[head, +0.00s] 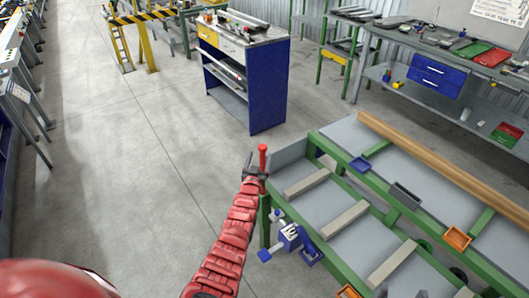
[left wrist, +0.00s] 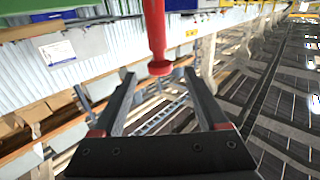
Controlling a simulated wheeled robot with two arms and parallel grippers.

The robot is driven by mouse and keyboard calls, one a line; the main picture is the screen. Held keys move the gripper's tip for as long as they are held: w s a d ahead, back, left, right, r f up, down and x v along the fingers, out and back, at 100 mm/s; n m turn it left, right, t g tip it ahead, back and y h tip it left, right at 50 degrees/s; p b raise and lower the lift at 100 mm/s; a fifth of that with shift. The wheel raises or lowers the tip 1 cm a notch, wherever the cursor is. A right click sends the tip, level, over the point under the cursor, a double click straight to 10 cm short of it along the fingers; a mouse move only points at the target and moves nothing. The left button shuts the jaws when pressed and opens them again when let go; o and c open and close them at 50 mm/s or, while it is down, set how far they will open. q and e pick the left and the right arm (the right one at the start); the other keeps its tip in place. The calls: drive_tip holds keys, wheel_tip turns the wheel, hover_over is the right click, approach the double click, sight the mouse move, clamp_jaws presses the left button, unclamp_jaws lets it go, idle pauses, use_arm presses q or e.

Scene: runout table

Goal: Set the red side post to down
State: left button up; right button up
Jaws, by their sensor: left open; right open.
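The red side post (head: 263,158) stands upright at the near left corner of the green-framed runout table (head: 290,155), with a wider red cap on top. My left gripper (head: 256,172) is at the post, just below its cap in the head view. In the left wrist view the red post (left wrist: 155,28) comes in from the top edge, and its wider end shows between the two dark fingertips. The left gripper (left wrist: 156,74) is open there, one finger on each side of that end. Whether a finger touches the post I cannot tell. My right gripper is not in view.
The table bears grey crossbars, a long wooden beam (head: 440,160), a blue tray (head: 361,164) and an orange tray (head: 457,238). A blue and silver clamp-like device (head: 290,236) sits on its near side. A blue cabinet (head: 268,90) stands behind. Floor to the left is clear.

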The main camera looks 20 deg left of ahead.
sight(263, 144)
use_arm(q)
drive_tip(key=w+b, duration=0.2)
drive_tip(key=b, duration=0.1)
drive_tip(key=w+b, duration=0.2)
drive_tip(key=b, duration=0.1)
drive_tip(key=w+a+b, duration=0.1)
drive_tip(key=w+b, duration=0.1)
drive_tip(key=b, duration=0.1)
drive_tip(key=shift+w+b, duration=0.25)
drive_tip(key=shift+b, duration=0.15)
drive_tip(key=shift+w+f+b, duration=0.1)
drive_tip(key=shift+w+b, duration=0.2)
drive_tip(key=shift+w, duration=0.05)
drive_tip(key=shift+w+r+b, duration=0.25)
drive_tip(key=shift+w+b, duration=0.35)
drive_tip(key=shift+w, duration=0.2)
clamp_jaws()
